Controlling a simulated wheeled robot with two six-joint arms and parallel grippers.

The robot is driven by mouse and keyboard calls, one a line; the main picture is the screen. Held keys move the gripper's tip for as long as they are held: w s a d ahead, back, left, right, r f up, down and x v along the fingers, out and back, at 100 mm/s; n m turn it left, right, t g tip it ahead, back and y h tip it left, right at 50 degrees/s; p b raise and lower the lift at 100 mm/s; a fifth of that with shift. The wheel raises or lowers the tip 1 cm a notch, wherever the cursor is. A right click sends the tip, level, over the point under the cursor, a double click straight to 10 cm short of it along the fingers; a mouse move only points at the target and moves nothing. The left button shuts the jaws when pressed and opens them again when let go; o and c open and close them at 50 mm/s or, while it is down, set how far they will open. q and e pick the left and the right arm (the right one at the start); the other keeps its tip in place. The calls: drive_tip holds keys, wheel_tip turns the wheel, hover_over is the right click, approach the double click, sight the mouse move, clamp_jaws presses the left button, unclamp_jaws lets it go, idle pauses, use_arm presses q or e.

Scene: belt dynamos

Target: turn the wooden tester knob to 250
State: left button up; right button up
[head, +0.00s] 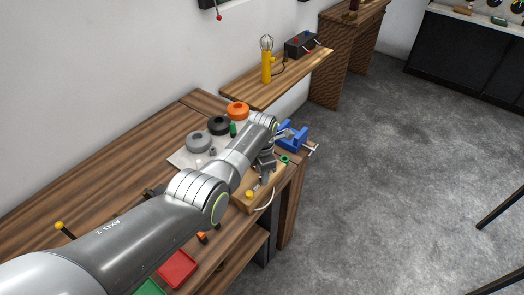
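A light wooden box (241,205), which looks like the tester, sits near the right end of the workbench. A yellow round part (249,194) shows on its near side and a green round part (284,159) at its far side. My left gripper (265,179) points down over the middle of the box. The gripper and arm cover much of its top, so I cannot make out the knob, its scale or its setting. The fingers are too small to tell whether they are open, shut or touching anything. My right gripper is not in view.
A blue vise (292,137) stands just beyond the box. Orange (237,110), black (218,125) and grey (199,141) round parts stand on a pale mat behind my arm. A red tray (177,268) lies at the front. A shelf (262,93) holds a yellow lamp (267,66).

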use_arm(q)
wheel_tip(320, 180, up, 5)
drive_tip(key=shift+r+p, duration=0.1)
drive_tip(key=shift+p, duration=0.25)
wheel_tip(320, 180, up, 12)
drive_tip(key=b, duration=0.2)
drive_tip(key=shift+f, duration=0.2)
